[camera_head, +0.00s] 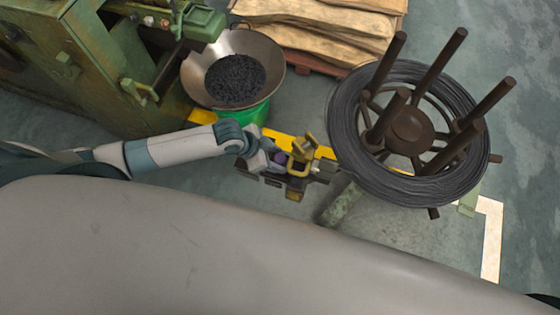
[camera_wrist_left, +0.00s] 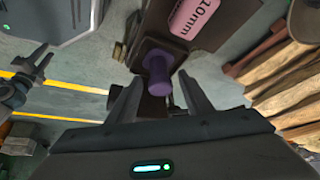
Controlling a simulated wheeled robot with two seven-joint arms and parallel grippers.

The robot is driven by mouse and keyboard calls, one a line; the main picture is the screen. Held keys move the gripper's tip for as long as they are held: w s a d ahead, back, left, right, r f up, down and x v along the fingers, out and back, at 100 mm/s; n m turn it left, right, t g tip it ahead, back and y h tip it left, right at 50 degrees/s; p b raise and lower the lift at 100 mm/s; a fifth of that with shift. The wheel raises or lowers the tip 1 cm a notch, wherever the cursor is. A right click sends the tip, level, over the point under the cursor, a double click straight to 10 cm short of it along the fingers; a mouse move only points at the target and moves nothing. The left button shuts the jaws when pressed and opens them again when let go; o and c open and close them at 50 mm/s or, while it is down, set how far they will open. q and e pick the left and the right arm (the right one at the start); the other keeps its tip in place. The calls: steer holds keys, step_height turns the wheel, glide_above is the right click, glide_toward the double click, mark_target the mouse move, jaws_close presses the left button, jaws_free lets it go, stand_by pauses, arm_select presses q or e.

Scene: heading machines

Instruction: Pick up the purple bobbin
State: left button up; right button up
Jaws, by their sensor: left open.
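The purple bobbin (camera_wrist_left: 158,72) stands out from a dark block in the left wrist view, with its round end toward the camera. My left gripper (camera_wrist_left: 161,84) is open, with one finger on each side of the bobbin in that view. I cannot tell whether a finger touches it. In the head view my left gripper (camera_head: 270,166) is at the centre, beside a yellow fitting (camera_head: 301,155). Only a small purple patch of the bobbin (camera_head: 281,157) shows there, the rest hidden by the gripper.
A large wire coil (camera_head: 348,135) on a dark spoked stand is close to the right of the gripper. A metal bowl of dark pieces (camera_head: 235,80) and a green machine (camera_head: 75,75) are behind it at left. A pink "10mm" label (camera_wrist_left: 194,16) is above the bobbin.

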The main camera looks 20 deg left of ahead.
mark_target(277, 158)
arm_select(q)
steer(key=c, duration=1.1)
steer(key=shift+r, duration=0.1)
